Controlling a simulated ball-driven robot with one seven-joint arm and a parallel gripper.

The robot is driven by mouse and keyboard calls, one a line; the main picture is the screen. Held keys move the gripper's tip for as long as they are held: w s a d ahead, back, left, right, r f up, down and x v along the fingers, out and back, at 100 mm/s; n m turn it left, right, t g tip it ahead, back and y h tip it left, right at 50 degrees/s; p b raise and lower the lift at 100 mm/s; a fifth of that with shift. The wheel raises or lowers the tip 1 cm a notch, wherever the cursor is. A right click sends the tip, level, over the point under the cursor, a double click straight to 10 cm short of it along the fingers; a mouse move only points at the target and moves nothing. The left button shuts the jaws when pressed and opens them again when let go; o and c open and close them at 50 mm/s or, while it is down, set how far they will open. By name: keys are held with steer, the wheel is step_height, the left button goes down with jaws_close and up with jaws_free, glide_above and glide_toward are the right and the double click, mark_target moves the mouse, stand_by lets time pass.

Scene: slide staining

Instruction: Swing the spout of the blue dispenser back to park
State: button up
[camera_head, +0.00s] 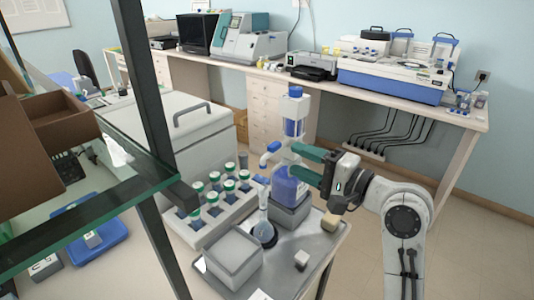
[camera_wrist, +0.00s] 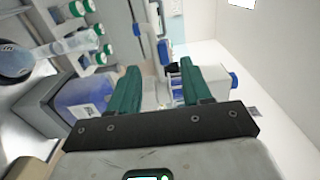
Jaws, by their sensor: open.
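The blue dispenser stands on a grey block on the tray, with a blue liquid bottle (camera_head: 289,190) below and a clear, blue-capped upper part (camera_head: 293,118) above. Its spout (camera_head: 272,148) reaches out to the left in the head view and ends in a blue tip. In the wrist view the bottle (camera_wrist: 85,97) is at left and the spout (camera_wrist: 140,40) runs toward the top. My gripper (camera_head: 292,158) is open at the dispenser's neck, its green fingers on either side. In the wrist view the dispenser's neck shows between the fingers (camera_wrist: 160,75); contact cannot be told.
A rack (camera_head: 187,236) of green-capped bottles is to the left. A glass shelf (camera_head: 100,205) is at near left.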

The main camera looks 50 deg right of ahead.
mark_target(276, 150)
steer(key=w+b, duration=0.1)
steer(key=w, duration=0.8)
steer(key=shift+a+b, duration=0.2)
steer(key=shift+b, duration=0.1)
steer(key=shift+r, duration=0.1)
jaws_close()
